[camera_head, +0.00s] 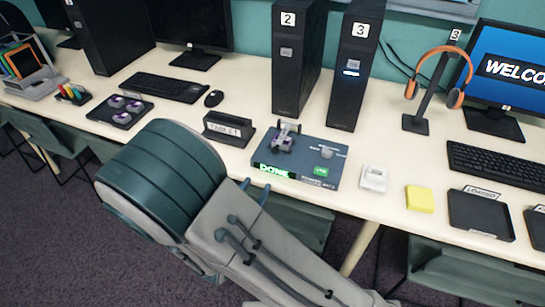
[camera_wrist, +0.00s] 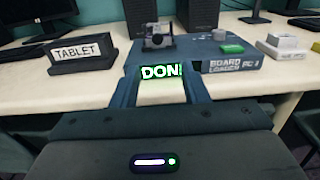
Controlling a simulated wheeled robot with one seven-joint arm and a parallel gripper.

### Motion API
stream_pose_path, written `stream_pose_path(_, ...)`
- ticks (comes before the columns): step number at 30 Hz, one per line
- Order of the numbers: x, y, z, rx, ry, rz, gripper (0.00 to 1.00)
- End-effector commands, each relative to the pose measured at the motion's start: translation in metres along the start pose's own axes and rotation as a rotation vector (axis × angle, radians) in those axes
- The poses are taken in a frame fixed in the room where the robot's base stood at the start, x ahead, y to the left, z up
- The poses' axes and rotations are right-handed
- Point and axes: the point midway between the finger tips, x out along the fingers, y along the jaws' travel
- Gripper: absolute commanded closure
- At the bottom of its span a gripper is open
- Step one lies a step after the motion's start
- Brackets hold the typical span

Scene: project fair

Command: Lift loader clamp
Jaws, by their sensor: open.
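The board loader (camera_head: 328,152) is a dark blue-grey box on the cream table, with a lit green display (camera_head: 276,171) at its front left. The grey loader clamp (camera_head: 285,137) sits at its back left; it also shows in the wrist view (camera_wrist: 157,38), beyond the display. I cannot tell exactly how far the clamp is raised. My gripper (camera_wrist: 161,92) is open and empty, with its two fingers apart in front of the loader. The clamp is beyond the fingertips, not between them. In the head view my arm hides most of the gripper.
A tablet stand (camera_head: 229,128) stands left of the loader. A small white device (camera_head: 373,179), yellow pad (camera_head: 420,199) and black tray (camera_head: 481,213) lie to its right. Two black PC towers (camera_head: 299,60) (camera_head: 356,66) stand behind. A green button (camera_head: 320,171) is on the loader's front.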

Motion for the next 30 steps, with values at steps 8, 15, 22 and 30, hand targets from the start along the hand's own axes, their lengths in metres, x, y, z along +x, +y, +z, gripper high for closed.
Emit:
stream_pose_path(8, 0.030, 0.003, -0.001, -0.010, -0.007, 0.015, 0.59)
stream_pose_path(15, 0.082, 0.004, -0.001, -0.009, -0.006, 0.014, 0.59)
stream_pose_path(22, 0.120, 0.005, -0.001, -0.008, -0.006, 0.015, 0.59)
stream_pose_path(30, 0.136, 0.006, -0.001, -0.009, -0.005, 0.017, 0.59)
